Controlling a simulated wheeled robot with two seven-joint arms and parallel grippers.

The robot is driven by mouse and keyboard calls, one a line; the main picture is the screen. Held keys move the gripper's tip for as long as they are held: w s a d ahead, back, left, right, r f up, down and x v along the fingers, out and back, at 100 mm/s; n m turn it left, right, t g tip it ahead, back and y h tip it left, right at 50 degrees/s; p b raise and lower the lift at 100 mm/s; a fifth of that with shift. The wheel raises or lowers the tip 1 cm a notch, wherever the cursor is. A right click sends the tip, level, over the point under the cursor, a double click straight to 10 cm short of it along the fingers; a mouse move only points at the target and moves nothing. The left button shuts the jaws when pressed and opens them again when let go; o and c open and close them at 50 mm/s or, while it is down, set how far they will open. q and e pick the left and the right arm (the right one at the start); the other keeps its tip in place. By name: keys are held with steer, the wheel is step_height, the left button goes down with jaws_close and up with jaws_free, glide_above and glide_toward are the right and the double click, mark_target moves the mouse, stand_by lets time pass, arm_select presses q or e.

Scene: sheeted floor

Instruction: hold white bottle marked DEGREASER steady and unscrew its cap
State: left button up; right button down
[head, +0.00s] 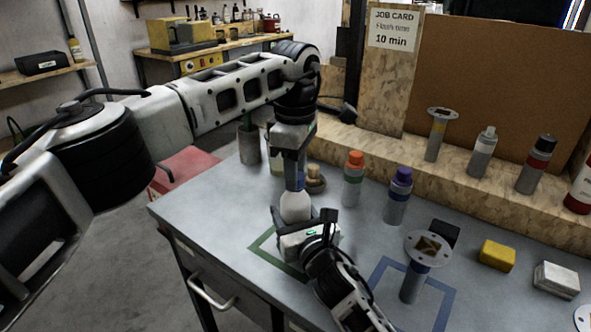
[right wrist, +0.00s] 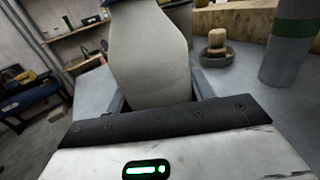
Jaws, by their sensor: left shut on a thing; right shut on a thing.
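The white bottle (head: 295,208) stands upright on the grey bench top, at the edge of a green outlined square. It also fills the middle of the right wrist view (right wrist: 150,60), tilted in that picture. My left gripper (head: 297,184) comes down from above and is shut on the cap, which it mostly hides. A sliver of blue shows at the bottle's top edge in the right wrist view. My right gripper (head: 296,222) is shut on the bottle's lower body from the front, with a finger on each side. No marking is readable on the bottle.
An orange-capped bottle (head: 353,180) and a purple-capped bottle (head: 398,196) stand to the right. A flanged grey post (head: 411,282) stands in a blue outline. A yellow block (head: 497,256) lies farther right. A wooden ledge (head: 400,160) runs behind.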

arm_select(q)
steer(key=n, duration=2.3)
steer(key=shift+r, duration=0.1)
steer(key=n, duration=1.4)
steer(key=shift+r, duration=0.2)
